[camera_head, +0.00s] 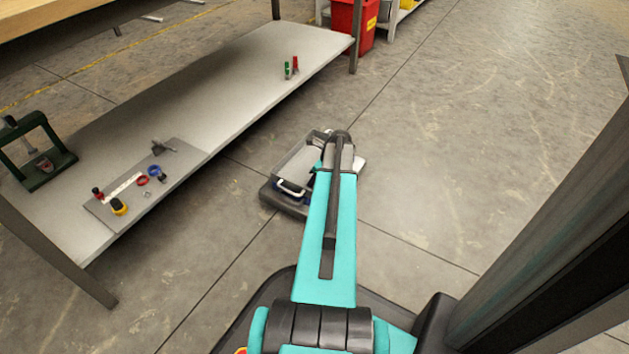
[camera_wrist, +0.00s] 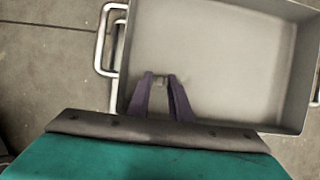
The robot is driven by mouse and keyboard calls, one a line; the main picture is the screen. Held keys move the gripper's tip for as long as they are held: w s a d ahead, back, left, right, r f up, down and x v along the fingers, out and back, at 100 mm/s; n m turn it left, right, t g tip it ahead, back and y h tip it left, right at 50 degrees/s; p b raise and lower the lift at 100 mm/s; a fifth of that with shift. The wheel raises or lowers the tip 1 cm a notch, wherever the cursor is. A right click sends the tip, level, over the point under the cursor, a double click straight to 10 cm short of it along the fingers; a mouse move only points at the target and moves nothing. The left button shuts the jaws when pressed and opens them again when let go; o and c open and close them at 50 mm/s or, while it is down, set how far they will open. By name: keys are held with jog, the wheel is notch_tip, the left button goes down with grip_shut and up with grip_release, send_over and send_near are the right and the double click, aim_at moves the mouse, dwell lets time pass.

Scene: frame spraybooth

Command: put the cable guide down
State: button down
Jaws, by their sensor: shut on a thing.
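My gripper (camera_wrist: 161,77) shows in the wrist view as two purple fingers, shut on a small grey piece, the cable guide (camera_wrist: 160,82), at their tips. Most of the piece is hidden between the fingers. The gripper is over the inside of a grey open tray (camera_wrist: 222,45), near its front wall. I cannot tell how high the piece is above the tray floor. In the head view my arm covers the gripper and the piece, and the tray (camera_head: 299,165) shows partly to the left of the arm.
The tray has a metal handle (camera_wrist: 103,40) on its left side. A long grey shelf (camera_head: 215,95) at left holds a board (camera_head: 182,184) with small coloured parts, a dark green frame (camera_head: 45,160), and green and red items. A red bin (camera_head: 350,22) stands behind. Floor at right is clear.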

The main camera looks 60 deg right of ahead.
jog(key=shift+f, duration=0.1)
jog(key=c, duration=1.6)
grip_release()
jog(key=shift+p+v, duration=3.35)
jog(key=shift+v, duration=2.8)
jog(key=shift+w, duration=0.1)
